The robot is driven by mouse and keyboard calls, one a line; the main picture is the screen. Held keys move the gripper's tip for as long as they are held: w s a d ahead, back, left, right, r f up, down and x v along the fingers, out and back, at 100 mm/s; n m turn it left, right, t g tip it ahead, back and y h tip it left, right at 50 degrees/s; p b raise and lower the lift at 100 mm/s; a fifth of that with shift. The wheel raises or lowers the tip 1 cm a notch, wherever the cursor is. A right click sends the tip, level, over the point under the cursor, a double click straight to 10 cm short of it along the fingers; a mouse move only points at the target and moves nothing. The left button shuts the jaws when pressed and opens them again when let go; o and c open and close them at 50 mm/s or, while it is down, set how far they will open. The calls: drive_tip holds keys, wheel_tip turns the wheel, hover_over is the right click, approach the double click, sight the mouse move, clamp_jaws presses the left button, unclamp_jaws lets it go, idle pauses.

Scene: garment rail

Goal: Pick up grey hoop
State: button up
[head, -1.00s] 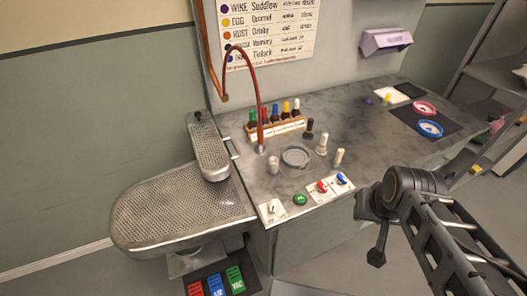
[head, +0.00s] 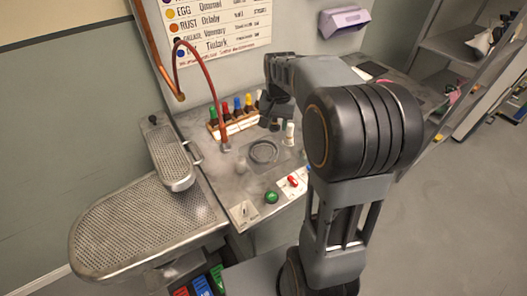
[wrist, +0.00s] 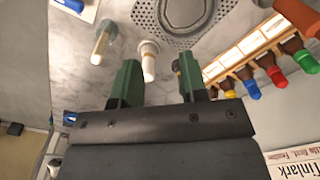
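The grey hoop (head: 263,152) lies flat on the counter, on a square perforated grey plate. In the wrist view the hoop (wrist: 187,14) is at the top edge and partly cut off, beyond the fingertips. My gripper (wrist: 158,60) is open, with its two green fingers apart. It is over the counter, on the side of the hoop toward the bottle rack. A white-topped stick (wrist: 149,62) shows in the gap between the fingers; I cannot tell how far below them it is.
A wooden rack (head: 233,125) of coloured bottles stands at the back. A red hose (head: 208,75) arches over the counter. A green button (head: 271,197) and a red switch (head: 292,181) are at the front. A perforated ironing board (head: 140,225) is on the left. A pale stick (wrist: 101,42) stands nearby.

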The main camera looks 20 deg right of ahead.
drive_tip(key=w+d+f, duration=0.1)
drive_tip(key=f, duration=0.1)
hover_over(277, 153)
drive_tip(key=shift+m, duration=0.4)
drive_tip(key=f, duration=0.6)
drive_tip(key=shift+w+f, duration=0.25)
drive_tip(key=shift+w, duration=0.05)
drive_tip(key=shift+s+f, duration=0.2)
drive_tip(key=shift+f, duration=2.85)
drive_tip(key=shift+c, duration=0.5)
clamp_jaws()
